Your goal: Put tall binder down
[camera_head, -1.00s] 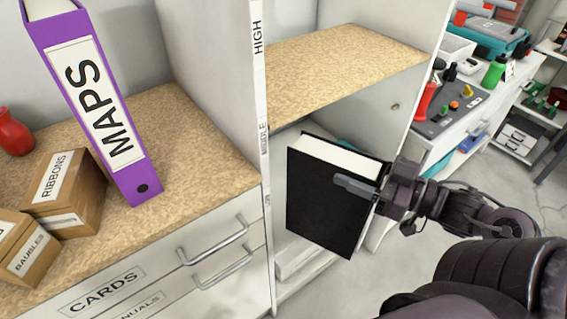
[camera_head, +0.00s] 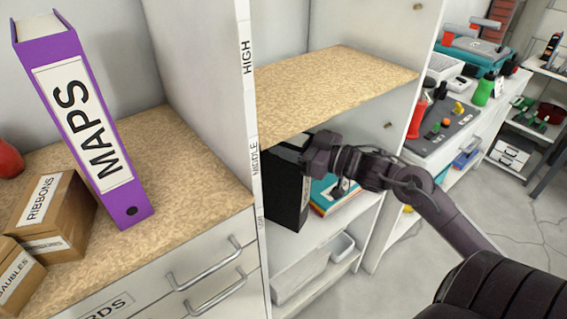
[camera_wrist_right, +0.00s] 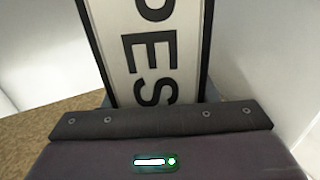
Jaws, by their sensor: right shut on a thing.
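A black binder (camera_head: 286,195) is upright inside the compartment labelled MIDDLE, at its left side beside the upright panel. My right gripper (camera_head: 312,164) is shut on it from the right. I cannot tell whether the binder's bottom touches the shelf board. In the right wrist view the held binder (camera_wrist_right: 155,50) shows a white label with large black letters, partly cut off. A tall purple binder (camera_head: 125,203) labelled MAPS stands upright on the cabinet top at left. My left gripper is not in view.
Flat coloured books (camera_head: 328,190) lie on the same shelf, right of the black binder. The speckled shelf board (camera_head: 335,85) above is empty. A white bin (camera_head: 342,245) sits lower. Cardboard boxes (camera_head: 65,215) and a red vase (camera_head: 8,160) are at left.

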